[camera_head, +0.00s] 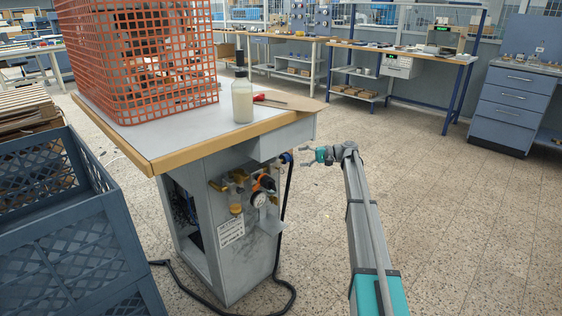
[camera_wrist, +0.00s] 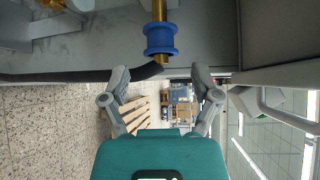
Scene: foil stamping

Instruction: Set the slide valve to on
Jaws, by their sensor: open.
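The slide valve (camera_wrist: 160,40) is a blue spool-shaped sleeve on a brass pipe, ahead of my gripper in the wrist view. Brass shows on both sides of the sleeve. In the head view it is a small blue piece (camera_head: 287,157) on the side of the machine cabinet, under the tabletop. My gripper (camera_wrist: 160,77) is open and empty, its fingers spread on either side of the pipe's line but short of the sleeve, not touching it. In the head view my gripper (camera_head: 309,157) is just right of the valve. I cannot read the valve's setting.
A black hose (camera_head: 288,190) hangs from the valve to the floor. A gauge and regulator (camera_head: 259,199) sit left of it on the cabinet (camera_head: 232,260). The tabletop (camera_head: 190,133) overhangs, carrying an orange cage (camera_head: 150,60) and a bottle (camera_head: 242,100). The floor at right is clear.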

